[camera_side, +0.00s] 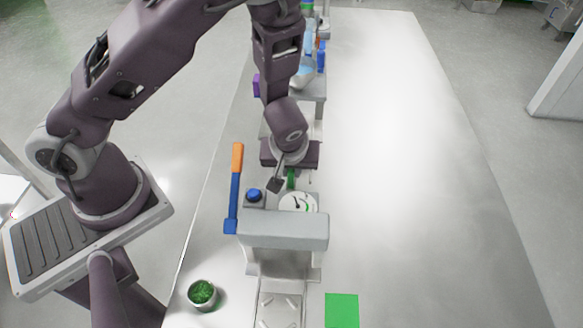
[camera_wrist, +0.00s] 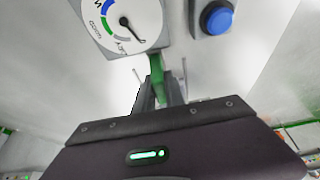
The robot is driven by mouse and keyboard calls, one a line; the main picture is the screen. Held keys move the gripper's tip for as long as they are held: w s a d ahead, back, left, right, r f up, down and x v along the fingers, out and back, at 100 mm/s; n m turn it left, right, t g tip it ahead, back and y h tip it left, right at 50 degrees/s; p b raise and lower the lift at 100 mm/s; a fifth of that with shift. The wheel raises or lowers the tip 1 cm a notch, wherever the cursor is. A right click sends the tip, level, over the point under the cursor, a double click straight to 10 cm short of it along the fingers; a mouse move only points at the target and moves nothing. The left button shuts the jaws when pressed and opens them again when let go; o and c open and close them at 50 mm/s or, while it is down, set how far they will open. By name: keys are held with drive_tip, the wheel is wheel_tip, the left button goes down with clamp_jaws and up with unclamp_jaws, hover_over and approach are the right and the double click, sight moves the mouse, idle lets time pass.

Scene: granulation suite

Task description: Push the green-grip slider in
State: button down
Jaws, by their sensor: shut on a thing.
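The green grip (camera_side: 291,179) of the slider shows just beside my gripper (camera_side: 283,181), next to the white dial on the machine. In the wrist view the green grip (camera_wrist: 156,68) stands between the two dark fingers of my gripper (camera_wrist: 159,92), which are shut on it. A thin grey rod or rail shows to the right of the grip there. How far the slider stands out is hard to tell, as my fingers hide part of it.
The white dial (camera_side: 298,202) and a blue button (camera_side: 254,196) are close to the grip. An orange-and-blue tool (camera_side: 235,188) lies left of the machine (camera_side: 284,229). A cup of green granules (camera_side: 202,293) and a green square (camera_side: 342,310) are nearer. The table's right side is clear.

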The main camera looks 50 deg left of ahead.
drive_tip(key=w+a, duration=0.9)
drive_tip(key=c, duration=1.5)
unclamp_jaws()
drive_tip(key=shift+o, duration=0.5)
drive_tip(key=shift+s+d+r, duration=0.1)
drive_tip(key=shift+d, duration=0.05)
drive_tip(key=v, duration=0.7)
